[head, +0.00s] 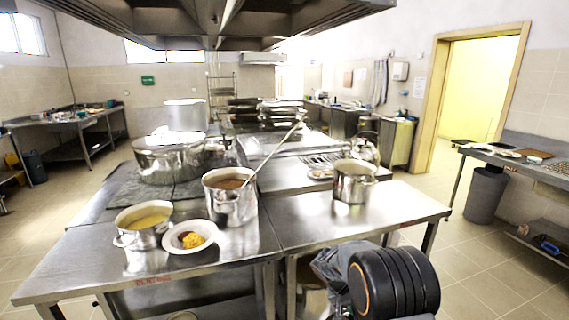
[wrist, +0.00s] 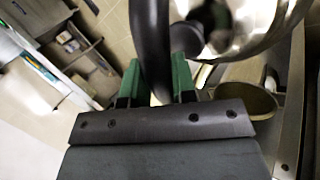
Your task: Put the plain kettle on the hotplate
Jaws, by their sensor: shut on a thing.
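In the wrist view, my gripper (wrist: 157,85) has its green-tipped fingers closed on a black handle (wrist: 150,40). The shiny steel body of the kettle (wrist: 255,25) shows beside it at the upper right, cut off by the frame. In the head view, my gripper's fingers are hidden. A steel kettle-like vessel (head: 366,150) shows behind a steel pot on the right of the island; I cannot tell whether it is the held one. Dark flat plates (head: 125,196) lie on the left of the island, by the large pot; I cannot tell which is the hotplate.
The steel island (head: 310,238) carries a large lidded pot (head: 165,158), a tall pot with a ladle (head: 231,205), a soup pot (head: 143,228), a food plate (head: 190,237) and a right pot (head: 354,185). The island's front right corner is bare. Its edge shows in the wrist view (wrist: 294,110).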

